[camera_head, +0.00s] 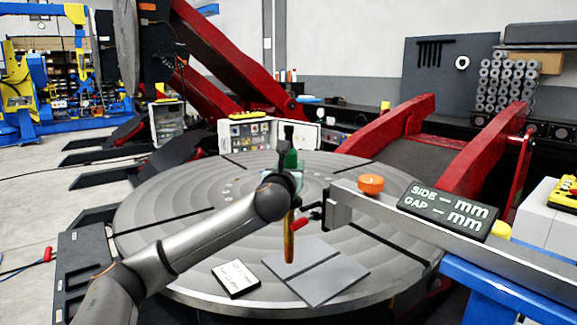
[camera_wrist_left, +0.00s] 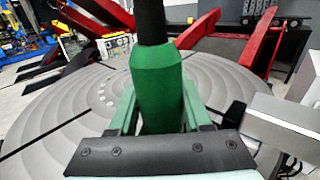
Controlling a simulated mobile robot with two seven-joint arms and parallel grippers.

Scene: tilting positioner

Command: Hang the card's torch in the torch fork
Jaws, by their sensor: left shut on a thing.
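My left gripper (camera_wrist_left: 160,112) is shut on a green torch body (camera_wrist_left: 158,85) with a black upper end. The torch is upright, and its green part also shows in the head view (camera_head: 291,160), above the turntable. An orange-yellow length (camera_head: 289,240) hangs below the gripper; I cannot tell if it belongs to the torch. A small black and red fitting (camera_head: 311,214) juts from the end of the grey beam, close right of the gripper; I cannot tell if it is the torch fork. A white card (camera_head: 236,278) with unreadable print lies on the turntable. My right gripper is out of view.
The round grey turntable (camera_head: 165,222) bears two grey plates (camera_head: 322,274) side by side. The grey beam (camera_head: 480,245) carries an orange knob (camera_head: 371,184) and a SIDE/GAP display (camera_head: 446,207). Red arms (camera_head: 480,160) stand behind. The turntable's left side is clear.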

